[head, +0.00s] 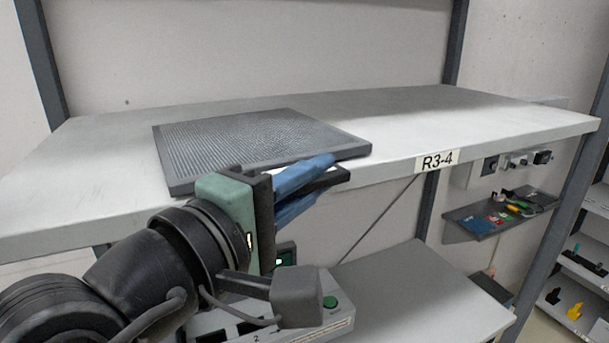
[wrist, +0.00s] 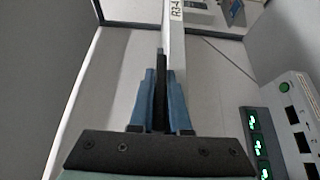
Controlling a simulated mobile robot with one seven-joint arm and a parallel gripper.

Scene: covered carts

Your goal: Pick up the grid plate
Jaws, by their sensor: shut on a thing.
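The grid plate (head: 258,138) is a flat dark grey square plate with a fine textured top. It lies on the white upper shelf (head: 430,115), and its front right corner reaches the shelf's front edge. My gripper (head: 335,168) is at that front corner, its blue fingers shut on the plate's edge. In the wrist view the fingers (wrist: 161,74) close from both sides on a dark strip, the edge of the grid plate (wrist: 160,100). The fingers hide part of the plate's near edge.
A label R3-4 (head: 437,161) is on the shelf's front edge. Below is a lower shelf (head: 420,285) with a box carrying a green button (head: 330,302). A small tray with coloured items (head: 500,215) hangs at the right. The rest of the upper shelf is clear.

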